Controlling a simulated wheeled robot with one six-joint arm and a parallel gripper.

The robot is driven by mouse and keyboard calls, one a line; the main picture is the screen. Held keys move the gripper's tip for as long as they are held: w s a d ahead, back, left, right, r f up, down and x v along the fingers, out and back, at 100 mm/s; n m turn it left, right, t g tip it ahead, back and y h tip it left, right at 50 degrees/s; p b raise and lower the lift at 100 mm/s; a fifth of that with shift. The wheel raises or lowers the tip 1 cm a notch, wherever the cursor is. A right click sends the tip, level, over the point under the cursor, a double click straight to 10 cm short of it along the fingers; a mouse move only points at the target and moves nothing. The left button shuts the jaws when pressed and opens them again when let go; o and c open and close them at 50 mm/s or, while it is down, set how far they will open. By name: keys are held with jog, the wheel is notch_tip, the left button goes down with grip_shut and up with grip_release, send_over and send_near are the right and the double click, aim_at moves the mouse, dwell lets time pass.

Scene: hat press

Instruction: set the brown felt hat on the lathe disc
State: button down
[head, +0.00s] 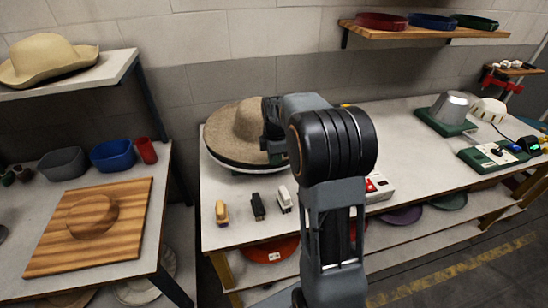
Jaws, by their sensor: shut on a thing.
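The brown felt hat (222,128) is upright at the left end of the middle table, crown up. My gripper (270,127) is at the right side of its crown and shut on the hat; the fingertips are partly hidden by the wrist. A pale round disc with a dark edge, the lathe disc (222,161), shows just below the hat's front brim. The hat is over this disc and covers most of it. I cannot tell whether the brim touches the disc all round.
Three small brush-like items, yellow (221,212), black (258,207) and white (284,199), lie in front of the hat. A red-and-white box (378,187) is right of my arm. A wooden hat block (92,216) is on the left table. A straw hat (47,60) sits on the shelf above.

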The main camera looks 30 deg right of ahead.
jog(key=shift+s+f+b, duration=0.25)
jog(key=shift+f+b, duration=0.05)
jog(key=shift+f, duration=0.45)
jog(key=c, duration=1.4)
grip_release()
jog(key=shift+w, duration=0.1)
jog(key=shift+c, duration=0.2)
jog(key=o, duration=0.3)
jog(key=shift+w+r, duration=0.1)
jog(key=shift+r, duration=0.45)
jog(key=r, duration=1.3)
jog(key=shift+s+d+r, duration=0.1)
jog(key=shift+s+r, duration=0.1)
jog(key=shift+s, duration=0.15)
